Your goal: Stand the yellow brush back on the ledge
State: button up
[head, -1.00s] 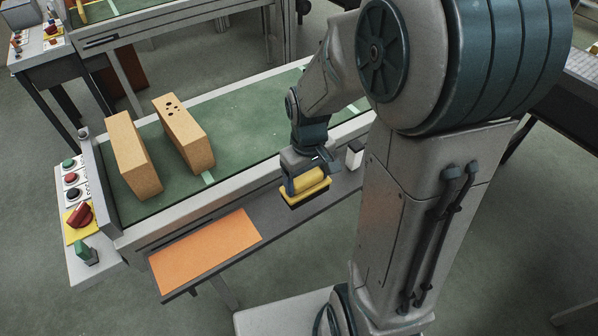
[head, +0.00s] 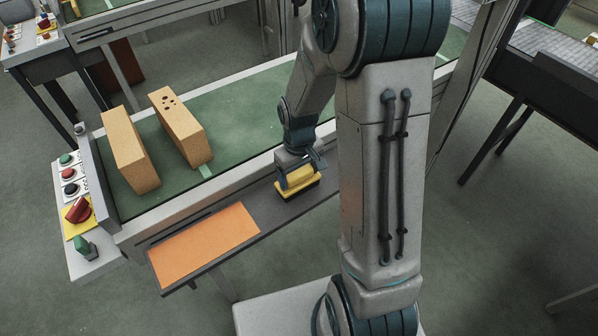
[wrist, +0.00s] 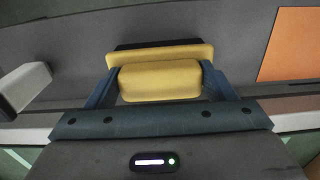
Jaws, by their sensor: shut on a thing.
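The yellow brush (head: 300,187) has a yellow handle block and a dark underside. My gripper (head: 296,174) is shut on it from above, over the dark grey ledge (head: 288,210) along the conveyor's front side. In the wrist view the brush (wrist: 160,82) lies between the two blue fingers of my gripper (wrist: 158,88), one at each end of the block. The brush looks about level, dark side down, low over or on the ledge. I cannot tell whether its underside touches the ledge.
An orange mat (head: 205,245) lies on the ledge left of the brush. A small white block (wrist: 24,88) is on the other side, seen in the wrist view. Two tan bricks (head: 130,150) (head: 181,125) stand on the green conveyor belt. Control buttons (head: 70,188) are at its left end.

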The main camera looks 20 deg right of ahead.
aim_at(299, 173)
jog(key=shift+f, duration=0.15)
jog(key=o, duration=0.5)
jog(key=shift+f, duration=0.1)
jog(key=o, duration=0.4)
jog(key=shift+o, duration=0.2)
notch_tip(299, 173, up, 12)
jog(key=r, duration=0.1)
jog(key=s+r+m+t, duration=0.1)
jog(key=s+r, duration=0.2)
jog(key=s, duration=0.4)
jog(key=s+r+m+t, duration=0.2)
jog(key=s+r, duration=0.1)
jog(key=s, duration=0.3)
jog(key=shift+s+m, duration=0.3)
jog(key=shift+s, duration=0.1)
jog(key=shift+a, duration=0.1)
